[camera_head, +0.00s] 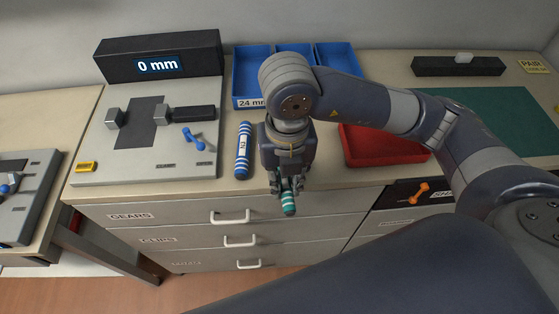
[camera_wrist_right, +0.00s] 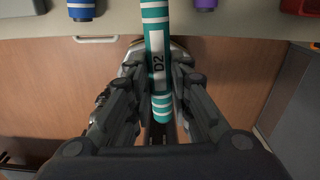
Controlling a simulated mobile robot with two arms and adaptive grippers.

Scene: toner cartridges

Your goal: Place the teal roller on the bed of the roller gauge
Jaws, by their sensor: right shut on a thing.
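The teal roller (camera_head: 289,204) has white bands and is held in my right gripper (camera_head: 288,190), in front of the counter's front edge. In the right wrist view the roller (camera_wrist_right: 157,64) carries a label reading D2, and the fingers of my right gripper (camera_wrist_right: 159,110) are shut on it. The roller gauge (camera_head: 148,131) stands on the counter to the left. Its display (camera_head: 158,65) reads 0 mm. Its bed, a dark grey area (camera_head: 139,122), is bare between two grey jaw blocks. My left gripper is not in view.
A blue-and-white striped roller (camera_head: 243,151) lies between the gauge and my right gripper. Blue bins (camera_head: 252,77) stand at the back, a red tray (camera_head: 384,150) lies right of the gripper. A teal mat (camera_head: 481,117) lies further right. Drawers (camera_head: 240,240) are below the counter.

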